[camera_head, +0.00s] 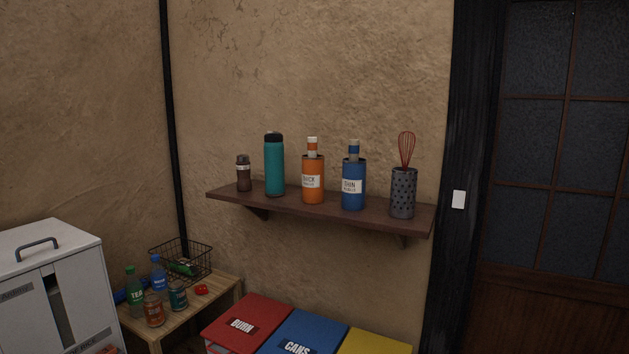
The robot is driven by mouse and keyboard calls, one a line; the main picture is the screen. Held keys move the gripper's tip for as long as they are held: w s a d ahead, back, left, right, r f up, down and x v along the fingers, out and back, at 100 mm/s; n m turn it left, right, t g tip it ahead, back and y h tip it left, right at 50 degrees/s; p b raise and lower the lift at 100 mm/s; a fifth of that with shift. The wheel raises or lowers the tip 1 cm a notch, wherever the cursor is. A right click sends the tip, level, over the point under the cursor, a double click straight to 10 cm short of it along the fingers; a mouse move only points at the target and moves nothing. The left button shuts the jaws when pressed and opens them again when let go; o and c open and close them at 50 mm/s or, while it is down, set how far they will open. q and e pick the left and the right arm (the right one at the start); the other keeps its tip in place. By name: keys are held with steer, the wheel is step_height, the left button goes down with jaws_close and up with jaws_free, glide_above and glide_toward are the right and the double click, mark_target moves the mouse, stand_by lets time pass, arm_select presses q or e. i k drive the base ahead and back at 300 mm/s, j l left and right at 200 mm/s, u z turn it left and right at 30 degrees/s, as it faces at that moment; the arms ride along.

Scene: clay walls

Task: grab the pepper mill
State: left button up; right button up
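A small dark brown pepper mill (244,175) with a pale band stands upright at the left end of the brown wall shelf (290,206). A teal flask (274,166) with a black cap stands just to its right, with a small gap between them. Neither of my grippers shows in the head view.
An orange bottle (312,180), a blue bottle (353,185) and a dark perforated holder (403,196) with a red whisk (406,149) fill the shelf rightward. Below are a wooden table (225,290) with bottles, cans and a wire basket (198,257), bins (248,318) and a white cabinet (75,250).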

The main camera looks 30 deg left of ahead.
mark_target(244, 182)
steer(key=u, duration=1.25)
steer(key=i+j+z, duration=0.25)
steer(key=i+j, duration=0.5)
